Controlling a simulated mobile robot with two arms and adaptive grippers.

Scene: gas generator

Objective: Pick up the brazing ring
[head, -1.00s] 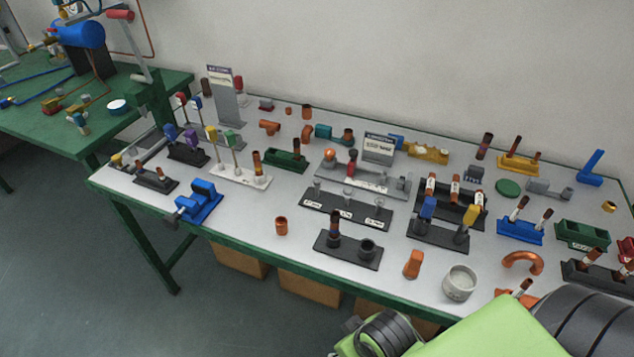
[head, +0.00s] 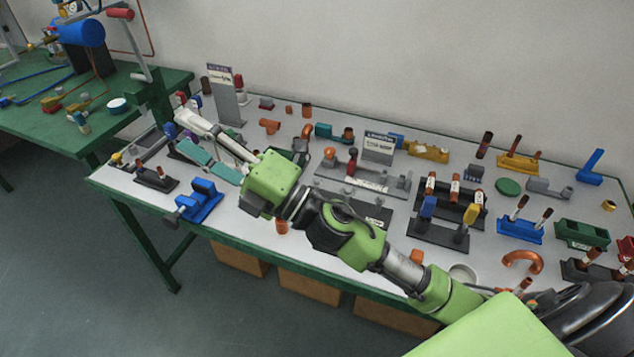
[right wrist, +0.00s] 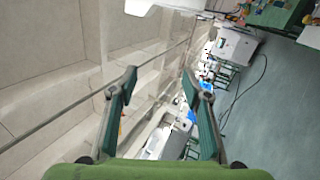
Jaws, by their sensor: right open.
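I cannot single out the brazing ring with certainty. A small brass-coloured ring (head: 609,206) lies at the far right of the grey bench in the head view. My right gripper (head: 183,133) reaches over the left part of the bench, far from that ring. Its jaws are spread and empty, above the area of the upright colored-handled tools. The right wrist view also shows the gripper (right wrist: 159,85) open, with teal finger pads and nothing between them. My arm hides part of the bench's middle and front. My left gripper is not in view.
The bench (head: 545,265) is crowded with small stands and fittings. A blue vise-like fixture (head: 203,203) stands near the front left, close to my right gripper. A tall grey sign post (head: 228,95) stands at the back left. A green table (head: 50,125) is beyond.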

